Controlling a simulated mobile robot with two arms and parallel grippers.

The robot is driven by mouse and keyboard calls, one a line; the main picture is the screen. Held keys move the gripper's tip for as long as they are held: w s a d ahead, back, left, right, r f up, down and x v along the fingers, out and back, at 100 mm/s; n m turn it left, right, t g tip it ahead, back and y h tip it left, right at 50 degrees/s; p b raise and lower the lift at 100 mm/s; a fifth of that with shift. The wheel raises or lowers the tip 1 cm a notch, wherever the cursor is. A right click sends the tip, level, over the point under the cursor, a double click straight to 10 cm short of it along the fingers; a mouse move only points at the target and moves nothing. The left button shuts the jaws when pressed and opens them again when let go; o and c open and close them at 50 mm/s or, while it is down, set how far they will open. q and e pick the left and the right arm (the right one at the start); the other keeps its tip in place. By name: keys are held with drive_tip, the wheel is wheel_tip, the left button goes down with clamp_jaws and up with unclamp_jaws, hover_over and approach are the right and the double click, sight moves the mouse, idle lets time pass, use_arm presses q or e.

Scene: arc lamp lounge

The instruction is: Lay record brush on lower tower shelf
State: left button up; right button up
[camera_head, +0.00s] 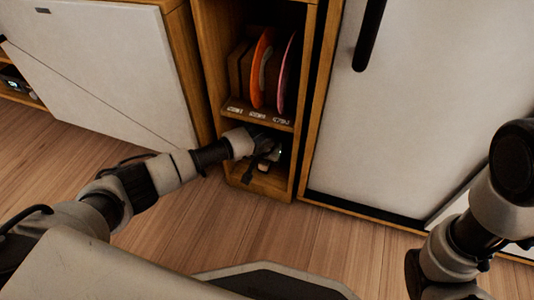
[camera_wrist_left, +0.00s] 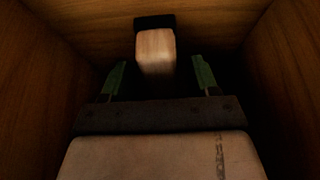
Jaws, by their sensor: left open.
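The record brush (camera_wrist_left: 154,52), a pale wooden block with a black end, lies inside the lower tower shelf in the left wrist view. My left gripper (camera_head: 267,158) reaches into the lower tower shelf (camera_head: 262,184), below the shelf with records. Its two green-padded fingers (camera_wrist_left: 157,66) are open, one on each side of the brush, with a visible gap to it on both sides. In the head view the gripper and shadow mostly hide the brush. My right arm shows at the right edge, but its gripper cannot be made out.
Upright records (camera_head: 262,70), one orange and one pink-edged, stand on the labelled shelf above. Wooden side walls (camera_wrist_left: 45,70) close in on both sides of the gripper. A white cabinet (camera_head: 95,65) stands left and a white door (camera_head: 420,110) right. The wooden floor (camera_head: 290,235) in front is clear.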

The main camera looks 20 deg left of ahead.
use_arm(q)
drive_tip(key=s+p, duration=0.8)
drive_tip(key=s, duration=0.4)
drive_tip(key=shift+a+r, duration=0.2)
drive_tip(key=shift+r, duration=0.05)
drive_tip(key=shift+s, duration=0.1)
